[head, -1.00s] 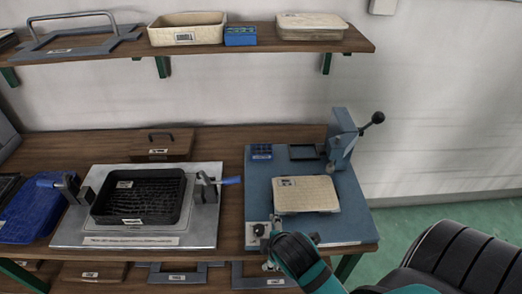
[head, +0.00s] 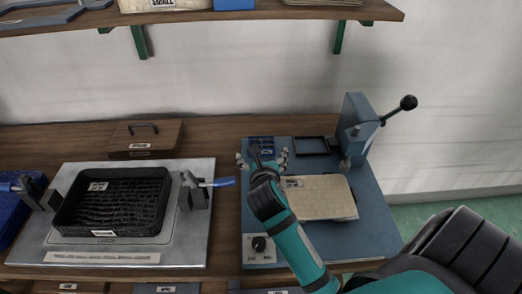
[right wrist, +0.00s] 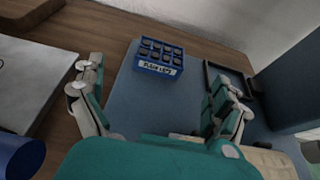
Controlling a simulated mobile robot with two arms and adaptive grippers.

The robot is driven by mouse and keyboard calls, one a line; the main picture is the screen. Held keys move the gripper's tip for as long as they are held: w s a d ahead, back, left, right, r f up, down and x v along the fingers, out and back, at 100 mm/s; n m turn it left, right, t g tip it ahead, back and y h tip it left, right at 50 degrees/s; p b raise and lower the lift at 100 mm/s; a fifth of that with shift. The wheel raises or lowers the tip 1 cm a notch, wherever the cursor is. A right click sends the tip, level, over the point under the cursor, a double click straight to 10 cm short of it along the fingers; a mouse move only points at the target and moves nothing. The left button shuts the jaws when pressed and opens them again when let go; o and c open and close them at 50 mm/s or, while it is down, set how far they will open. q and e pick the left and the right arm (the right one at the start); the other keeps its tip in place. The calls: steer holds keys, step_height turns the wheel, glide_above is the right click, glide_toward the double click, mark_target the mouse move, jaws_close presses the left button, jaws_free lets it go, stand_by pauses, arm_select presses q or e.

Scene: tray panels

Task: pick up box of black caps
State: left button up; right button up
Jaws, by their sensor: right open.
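The box of black caps (head: 261,143) is a small blue box with rows of dark round caps and a white label on its front. It sits at the back left corner of the blue press base (head: 375,220). In the right wrist view the box (right wrist: 160,57) stands upright ahead of my fingers. My right gripper (head: 263,160) is open and empty, its fingers spread to either side in front of the box. In the right wrist view the gripper (right wrist: 160,105) shows blue base between its fingers. My left gripper is not in view.
A beige panel (head: 318,198) lies on the press base, right of my right gripper. A black frame (head: 311,145) and the press column (head: 357,125) stand behind it. A black tray (head: 112,203) sits in a metal fixture at left. A shelf (head: 240,22) runs above.

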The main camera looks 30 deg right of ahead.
mark_target(261, 143)
steer(key=x, duration=0.5)
steer(key=shift+w+d+f, duration=0.15)
steer(key=shift+w+f, duration=0.05)
steer(key=shift+w, duration=0.05)
steer(key=x, duration=0.4)
steer(key=shift+d+f+b, duration=0.25)
steer(key=shift+f+b, duration=0.1)
steer(key=shift+b, duration=0.05)
steer(key=shift+w+d+f, duration=0.2)
steer(key=shift+w+f, duration=0.05)
steer(key=shift+w, duration=0.2)
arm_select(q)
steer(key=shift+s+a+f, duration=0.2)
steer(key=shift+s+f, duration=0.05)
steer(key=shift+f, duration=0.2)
arm_select(e)
steer(key=shift+r, duration=0.1)
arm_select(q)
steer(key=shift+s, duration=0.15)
arm_select(e)
steer(key=c, duration=1.1)
